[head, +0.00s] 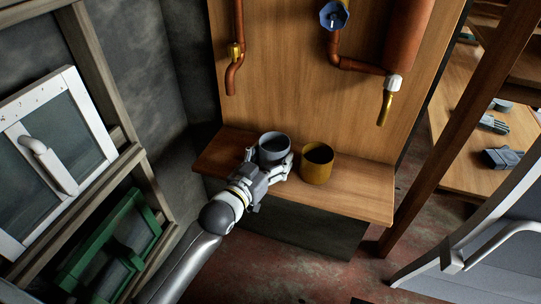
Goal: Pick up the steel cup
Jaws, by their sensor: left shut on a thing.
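The steel cup (274,147) is grey and round, with its open top facing up, at the left part of the wooden shelf. My left gripper (273,165) reaches in from the lower left and is shut on the steel cup, with its fingers around the near side. The cup's lower part is hidden by the gripper. I cannot tell whether the cup touches the shelf. My right gripper is not in view.
A yellow-brass cup (317,166) stands on the wooden shelf (362,192) just right of my gripper. Copper pipes (352,64) with a blue valve wheel (333,15) run down the back panel. A wooden post (459,120) stands to the right. The shelf's right end is clear.

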